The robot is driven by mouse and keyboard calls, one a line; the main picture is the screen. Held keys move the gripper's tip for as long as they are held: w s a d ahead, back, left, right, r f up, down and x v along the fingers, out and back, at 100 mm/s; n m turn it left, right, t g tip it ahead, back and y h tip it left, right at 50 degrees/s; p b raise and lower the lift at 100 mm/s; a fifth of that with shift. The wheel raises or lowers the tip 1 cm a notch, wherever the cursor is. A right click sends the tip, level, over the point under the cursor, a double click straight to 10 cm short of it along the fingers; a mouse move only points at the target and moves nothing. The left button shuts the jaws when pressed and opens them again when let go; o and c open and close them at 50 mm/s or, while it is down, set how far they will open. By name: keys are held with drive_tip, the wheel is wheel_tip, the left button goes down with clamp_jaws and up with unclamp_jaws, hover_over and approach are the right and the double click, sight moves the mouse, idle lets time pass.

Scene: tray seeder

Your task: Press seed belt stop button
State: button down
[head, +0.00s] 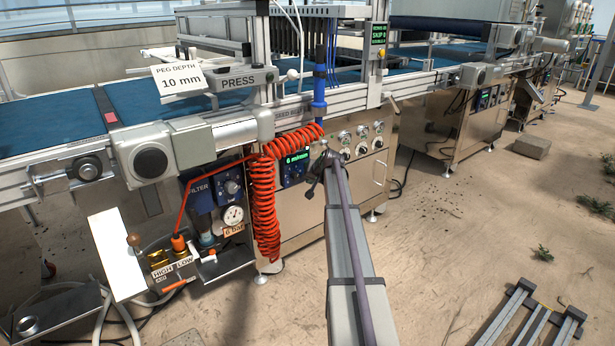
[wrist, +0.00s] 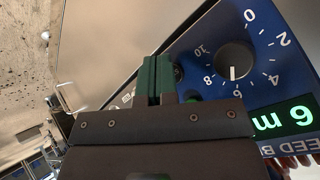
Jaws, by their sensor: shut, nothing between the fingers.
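The blue seed belt panel (head: 293,170) is on the front of the steel cabinet under the conveyor in the head view. In the head view my gripper (head: 325,160) is small and dark beside the panel.
A coiled orange air hose (head: 265,205) hangs just left of the panel. Several gauges and knobs (head: 361,149) sit on the cabinet to the right. A pressure gauge (head: 233,215) and valves are at the lower left.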

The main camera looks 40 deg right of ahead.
idle(0.5)
drive_tip(key=shift+s, duration=0.45)
drive_tip(key=s, duration=0.6)
idle(0.7)
